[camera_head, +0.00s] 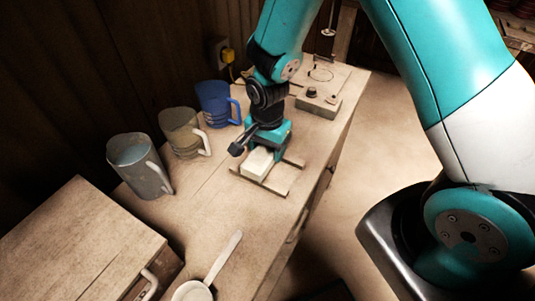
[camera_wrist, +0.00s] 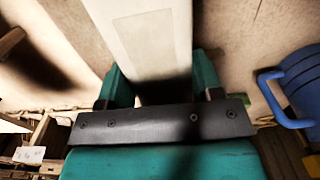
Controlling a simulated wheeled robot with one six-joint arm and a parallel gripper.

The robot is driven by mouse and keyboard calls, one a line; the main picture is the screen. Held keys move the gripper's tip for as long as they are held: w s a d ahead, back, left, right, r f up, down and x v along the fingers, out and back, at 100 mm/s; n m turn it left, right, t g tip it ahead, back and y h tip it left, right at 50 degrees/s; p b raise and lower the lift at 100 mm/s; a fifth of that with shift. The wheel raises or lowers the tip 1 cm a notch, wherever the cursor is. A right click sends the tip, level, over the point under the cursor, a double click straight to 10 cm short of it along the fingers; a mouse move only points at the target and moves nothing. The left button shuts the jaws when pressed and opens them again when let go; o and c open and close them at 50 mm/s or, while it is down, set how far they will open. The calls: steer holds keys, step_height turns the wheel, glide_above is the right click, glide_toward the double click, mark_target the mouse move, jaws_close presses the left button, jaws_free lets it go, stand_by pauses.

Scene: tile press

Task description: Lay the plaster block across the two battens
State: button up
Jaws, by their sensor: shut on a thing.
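The plaster block (camera_head: 257,163) is a pale, oblong block, seen in the head view on the middle of the bench. My gripper (camera_head: 268,149) points down and is shut on its far part. The wrist view shows the block (camera_wrist: 150,35) between my two teal fingers, with a lighter rectangle on its face. Two thin wooden battens lie on the bench: the near one (camera_head: 275,189) passes by the block's near end, and the far one (camera_head: 294,161) shows beside my gripper. I cannot tell whether the block touches them; my gripper hides part of the overlap.
A grey mug (camera_head: 148,180), a beige mug (camera_head: 182,134) and a blue mug (camera_head: 215,103) stand along the bench's left side. A device with a knob (camera_head: 322,97) stands behind my gripper. A ladle (camera_head: 223,259) lies at the front. Bare bench lies between ladle and battens.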

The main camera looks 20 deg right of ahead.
mark_target(267, 156)
steer(key=shift+f, duration=1.6)
steer(key=shift+f, duration=0.3)
steer(key=o, duration=1.1)
